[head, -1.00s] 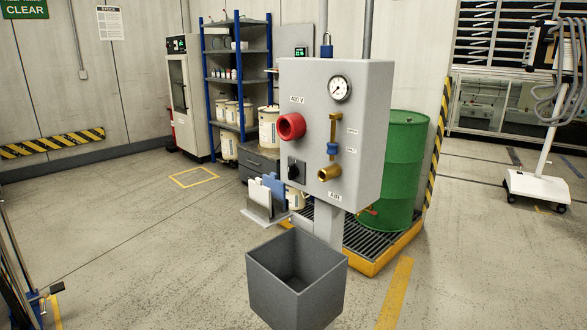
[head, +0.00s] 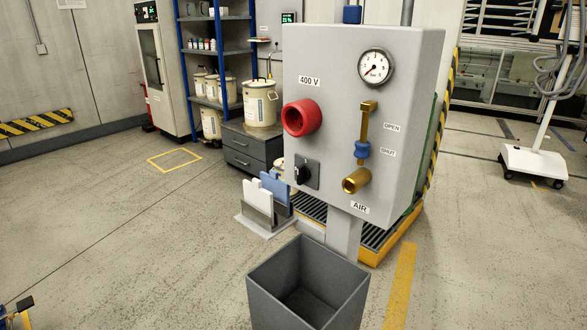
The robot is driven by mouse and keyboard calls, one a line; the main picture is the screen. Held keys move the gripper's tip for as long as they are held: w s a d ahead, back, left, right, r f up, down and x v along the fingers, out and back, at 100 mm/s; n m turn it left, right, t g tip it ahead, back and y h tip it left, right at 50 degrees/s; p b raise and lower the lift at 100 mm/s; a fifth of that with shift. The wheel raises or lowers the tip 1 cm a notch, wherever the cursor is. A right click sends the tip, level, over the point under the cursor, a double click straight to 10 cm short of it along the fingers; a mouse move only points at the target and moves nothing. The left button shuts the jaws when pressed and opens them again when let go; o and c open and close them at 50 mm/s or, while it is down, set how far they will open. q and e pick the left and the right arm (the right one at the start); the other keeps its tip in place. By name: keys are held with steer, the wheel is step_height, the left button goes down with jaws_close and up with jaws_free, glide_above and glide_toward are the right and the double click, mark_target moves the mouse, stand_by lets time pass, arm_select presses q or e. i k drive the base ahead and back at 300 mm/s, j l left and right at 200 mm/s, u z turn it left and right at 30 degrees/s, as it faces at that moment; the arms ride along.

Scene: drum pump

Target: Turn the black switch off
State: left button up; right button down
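The black switch (head: 302,174) is a rotary knob on a dark grey plate, low on the left of the front of a grey panel box (head: 333,133). It sits below a round red socket (head: 301,117) labelled 400 V. The knob's exact setting is too small to read. To its right are a brass air valve with a blue sleeve (head: 362,150), marked OPEN and SHUT, and a brass outlet (head: 356,180) labelled AIR.
An open grey bin (head: 342,295) stands on the floor in front of the panel. Panels in a small rack (head: 262,222) stand left of its post. A yellow-edged grating (head: 397,236) lies behind. Shelving (head: 222,60) and a drawer unit (head: 240,154) are at back left.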

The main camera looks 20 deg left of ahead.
mark_target(303, 174)
steer(key=i+j+z, duration=0.1)
steer(key=j, duration=0.2)
steer(key=i+j+z, duration=0.15)
steer(key=j, duration=0.15)
steer(key=j+z, duration=0.1)
steer(key=j, duration=0.15)
steer(key=j+z, duration=0.3)
steer(key=j, duration=0.6)
steer(key=j+z, duration=0.3)
steer(key=j, duration=0.65)
steer(key=j+z, duration=0.3)
steer(key=j, duration=0.65)
steer(key=j+z, duration=0.2)
steer(key=j, duration=0.3)
steer(key=k+j+z, duration=0.15)
steer(key=j, duration=0.3)
steer(key=j+z, duration=0.2)
steer(key=j, duration=0.3)
steer(key=k+j+z, duration=0.15)
steer(key=j, duration=0.3)
